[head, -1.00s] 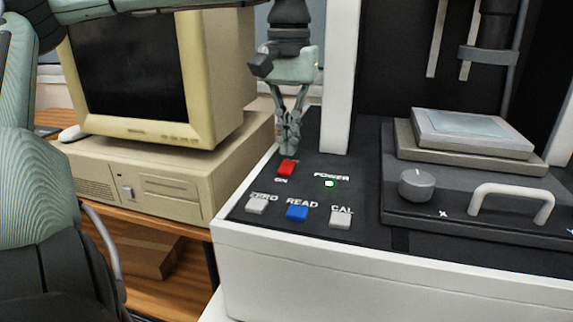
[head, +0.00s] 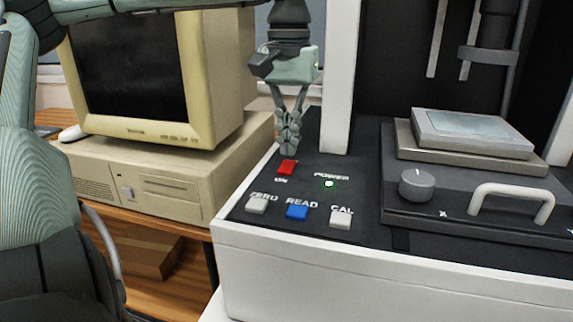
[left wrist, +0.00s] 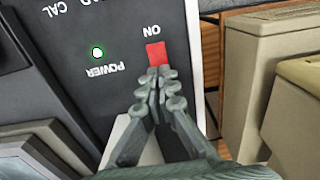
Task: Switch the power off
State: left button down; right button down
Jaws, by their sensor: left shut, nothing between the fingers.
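The red power switch (head: 287,167), marked ON, sits at the back left of the black control panel (head: 300,183). A green lamp (head: 329,184) beside the word POWER is lit. My left gripper (head: 289,150) points down with its fingers shut and empty, its tips just behind the red switch. In the left wrist view the fingertips (left wrist: 160,75) overlap the edge of the red switch (left wrist: 155,55), and the green lamp (left wrist: 97,52) glows to its left. I cannot tell whether the tips touch the switch. My right gripper is not in view.
White ZERO (head: 256,204), blue READ (head: 297,212) and white CAL (head: 341,219) buttons lie in front of the switch. A white upright column (head: 341,80) stands close to the right of the gripper. A beige monitor (head: 215,75) and computer (head: 150,180) are at left.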

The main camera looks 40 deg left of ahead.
aim_at(288, 162)
pick_arm(q)
jog(key=shift+f+b, duration=0.6)
jog(key=shift+f, duration=0.45)
dwell(0.4)
notch_tip(288, 162, up, 3)
jog(key=p, duration=0.2)
jog(key=shift+p, duration=0.3)
jog(key=shift+r, duration=2.05)
